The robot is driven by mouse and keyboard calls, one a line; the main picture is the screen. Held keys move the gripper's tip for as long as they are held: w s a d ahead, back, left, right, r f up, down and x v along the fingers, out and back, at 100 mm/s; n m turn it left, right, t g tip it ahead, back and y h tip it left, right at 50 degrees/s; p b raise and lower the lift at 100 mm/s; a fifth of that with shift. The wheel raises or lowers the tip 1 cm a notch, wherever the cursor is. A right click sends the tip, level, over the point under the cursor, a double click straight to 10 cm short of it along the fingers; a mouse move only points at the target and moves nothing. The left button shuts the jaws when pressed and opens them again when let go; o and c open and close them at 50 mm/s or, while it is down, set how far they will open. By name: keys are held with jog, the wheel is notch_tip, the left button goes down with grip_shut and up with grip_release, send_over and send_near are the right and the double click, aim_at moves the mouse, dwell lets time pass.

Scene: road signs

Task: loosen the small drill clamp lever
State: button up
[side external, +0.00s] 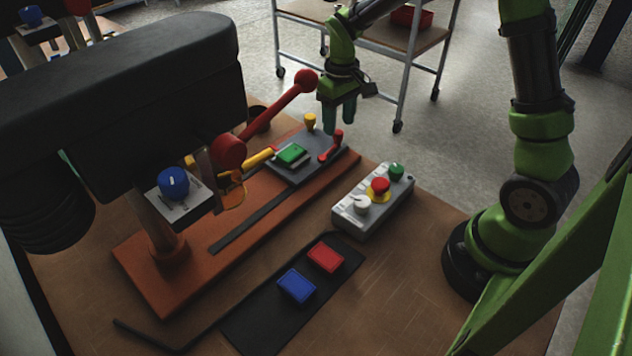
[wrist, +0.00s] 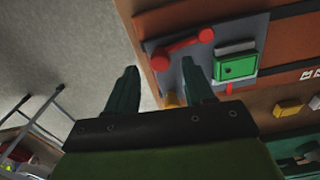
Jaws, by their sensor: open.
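The small red clamp lever (side external: 331,147) sits on a grey plate (side external: 304,174) on the orange-brown drill base. In the wrist view the lever (wrist: 178,46) lies near the top, with a round red end on either side. My gripper (side external: 339,128) hangs fingers down, just above and behind the lever in the side view. In the wrist view my gripper (wrist: 158,72) is open and empty, and the lever lies beyond its fingertips. I see no clear contact with the lever. A green block (side external: 292,154) lies on the plate beside it.
A large red drill handle with a ball end (side external: 306,80) rises left of my gripper. A yellow knob (side external: 310,121) stands on the plate. A grey control box (side external: 373,203) with buttons is in front. Red (side external: 325,256) and blue (side external: 296,286) blocks lie on a dark mat.

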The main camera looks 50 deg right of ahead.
jog(key=shift+f, duration=1.25)
grip_shut()
